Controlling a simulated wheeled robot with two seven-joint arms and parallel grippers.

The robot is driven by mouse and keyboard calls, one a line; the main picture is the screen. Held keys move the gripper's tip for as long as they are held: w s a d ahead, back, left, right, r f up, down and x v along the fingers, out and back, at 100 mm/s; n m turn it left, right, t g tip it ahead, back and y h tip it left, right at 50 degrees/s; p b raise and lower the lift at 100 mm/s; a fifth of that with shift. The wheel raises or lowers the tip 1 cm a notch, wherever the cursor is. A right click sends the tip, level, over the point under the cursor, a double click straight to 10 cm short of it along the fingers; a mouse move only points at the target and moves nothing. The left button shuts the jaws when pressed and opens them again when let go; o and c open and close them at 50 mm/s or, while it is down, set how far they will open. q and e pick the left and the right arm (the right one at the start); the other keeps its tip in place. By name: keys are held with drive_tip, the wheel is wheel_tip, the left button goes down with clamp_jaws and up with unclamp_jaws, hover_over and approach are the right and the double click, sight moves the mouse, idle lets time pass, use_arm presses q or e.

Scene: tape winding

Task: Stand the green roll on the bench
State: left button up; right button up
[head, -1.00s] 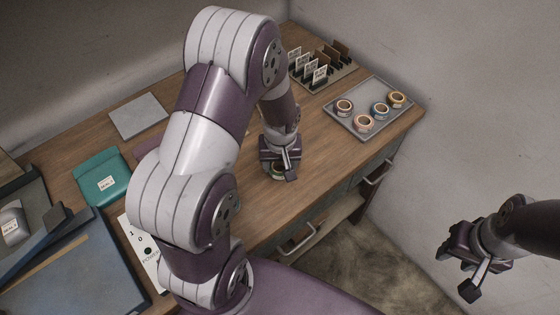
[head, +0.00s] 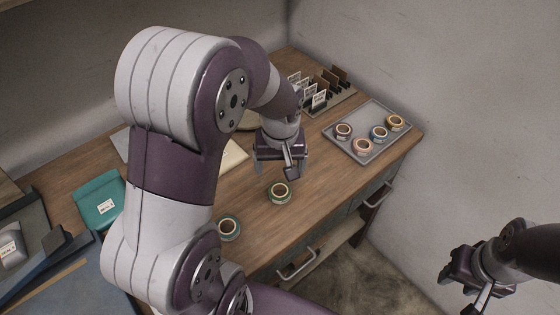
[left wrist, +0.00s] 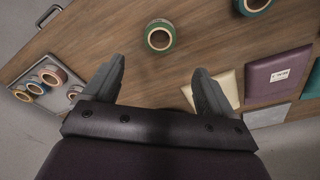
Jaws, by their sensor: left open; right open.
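The green roll (head: 279,193) lies flat on the wooden bench (head: 325,180) with its pale hole facing up. It also shows in the left wrist view (left wrist: 159,36), clear of the fingers. My left gripper (head: 279,168) is open and empty above the bench, behind the roll in the head view. Its two spread fingers (left wrist: 158,70) show in the left wrist view with bare wood between them. My right gripper (head: 462,290) is open and empty, off the bench at the lower right.
A teal roll (head: 228,228) lies on the bench nearer the front, beside my left arm. A grey tray (head: 352,150) with several rolls and a rack of cards (head: 322,98) stand at the right rear. A teal pouch (head: 98,202) lies at left. Wood around the green roll is clear.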

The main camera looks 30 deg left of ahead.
use_arm(q)
drive_tip(key=s+d+m, duration=0.4)
drive_tip(key=s+m, duration=0.2)
drive_tip(key=s, duration=0.1)
drive_tip(key=shift+s+d+f+h, duration=0.35)
drive_tip(key=shift+s+f+h, duration=0.05)
drive_tip(key=shift+f, duration=0.05)
drive_tip(key=shift+w, duration=0.1)
idle(0.4)
